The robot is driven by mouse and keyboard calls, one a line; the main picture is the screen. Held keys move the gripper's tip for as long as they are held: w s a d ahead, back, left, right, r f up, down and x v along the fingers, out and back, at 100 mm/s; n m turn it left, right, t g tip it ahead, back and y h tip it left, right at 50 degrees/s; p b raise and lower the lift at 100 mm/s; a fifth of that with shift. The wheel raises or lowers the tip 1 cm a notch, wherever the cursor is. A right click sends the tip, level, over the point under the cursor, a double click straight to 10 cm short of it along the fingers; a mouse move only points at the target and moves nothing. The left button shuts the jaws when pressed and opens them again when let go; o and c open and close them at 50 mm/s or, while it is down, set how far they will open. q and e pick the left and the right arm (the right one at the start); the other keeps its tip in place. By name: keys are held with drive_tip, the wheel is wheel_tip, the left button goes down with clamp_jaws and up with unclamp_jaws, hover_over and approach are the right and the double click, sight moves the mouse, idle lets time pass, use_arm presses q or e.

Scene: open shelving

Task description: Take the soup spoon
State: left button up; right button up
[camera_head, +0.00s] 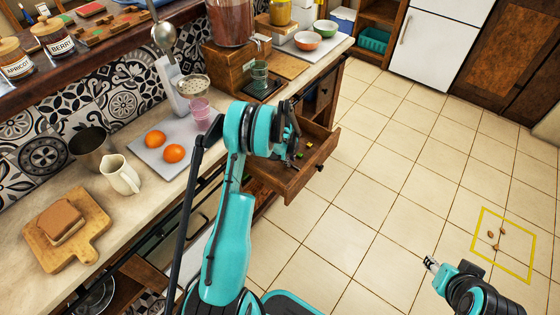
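No soup spoon can be made out for certain. A large metal spoon or ladle (165,38) stands upright at the back of the counter, bowl up, by a grey holder (170,82). My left gripper (293,152) is over the open wooden drawer (290,180), its dark fingers largely hidden behind my teal wrist. A few small coloured bits lie in the drawer; the rest of its inside is covered by my arm. My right gripper (431,264) is low at the right, above the floor and away from the counter. Neither gripper's opening is clear.
The counter holds a grey board with oranges (155,138), a cream jug (120,175), a pink cup (200,108), a strainer (193,84) and a wooden box (237,66). A yellow square (503,245) with small brown items marks the floor. The tiled floor is otherwise mostly clear.

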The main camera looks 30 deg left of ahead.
use_arm(q)
drive_tip(key=shift+w+f, duration=0.25)
drive_tip(key=shift+f, duration=0.65)
drive_tip(key=shift+r, duration=0.1)
drive_tip(key=shift+c, duration=0.3)
clamp_jaws()
drive_tip(key=shift+r, duration=0.1)
